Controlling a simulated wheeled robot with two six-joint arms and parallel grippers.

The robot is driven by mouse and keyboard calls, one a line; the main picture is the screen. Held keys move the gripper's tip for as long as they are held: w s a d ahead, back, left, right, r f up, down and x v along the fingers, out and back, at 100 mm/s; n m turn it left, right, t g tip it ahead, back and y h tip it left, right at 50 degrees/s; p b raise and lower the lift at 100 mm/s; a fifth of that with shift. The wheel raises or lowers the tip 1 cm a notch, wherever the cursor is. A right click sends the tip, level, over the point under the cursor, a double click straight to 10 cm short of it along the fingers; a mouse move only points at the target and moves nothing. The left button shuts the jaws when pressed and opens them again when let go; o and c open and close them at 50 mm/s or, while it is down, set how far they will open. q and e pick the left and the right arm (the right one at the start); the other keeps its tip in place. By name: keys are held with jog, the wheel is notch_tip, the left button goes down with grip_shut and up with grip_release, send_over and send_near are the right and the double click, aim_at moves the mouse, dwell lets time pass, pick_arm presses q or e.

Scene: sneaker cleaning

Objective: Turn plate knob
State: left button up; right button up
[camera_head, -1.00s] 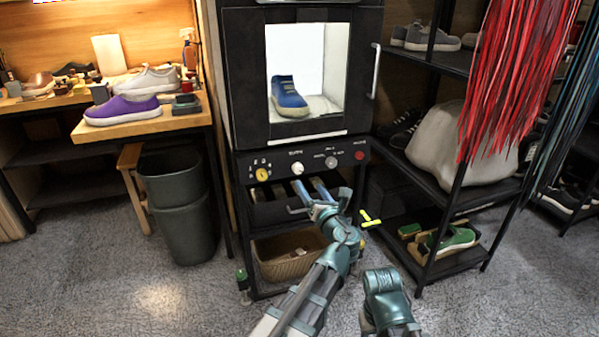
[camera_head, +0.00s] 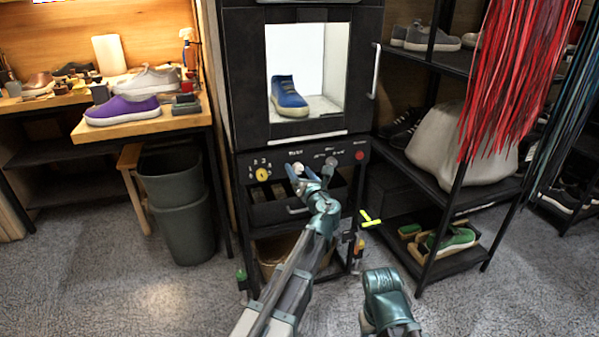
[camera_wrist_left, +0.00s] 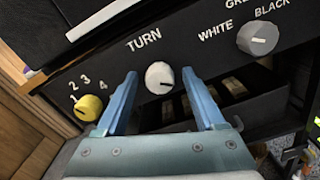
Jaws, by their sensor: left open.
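The white plate knob (camera_wrist_left: 159,77), labelled TURN, is on the black control panel of the cabinet. In the left wrist view it sits between the two blue fingers of my left gripper (camera_wrist_left: 160,72). The fingers are open, one on each side, and gaps show between them and the knob. In the head view my left gripper (camera_head: 309,173) is up at the panel, just in front of the white knob (camera_head: 298,168).
On the panel, a yellow numbered knob (camera_wrist_left: 88,107) is to the left and a grey WHITE/BLACK knob (camera_wrist_left: 258,38) to the right. A red button (camera_head: 359,155) is farther right. A blue shoe (camera_head: 289,95) stands in the lit chamber above. A shoe rack (camera_head: 452,262) stands at right.

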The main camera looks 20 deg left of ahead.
pick_arm(q)
grip_shut()
dwell(0.3)
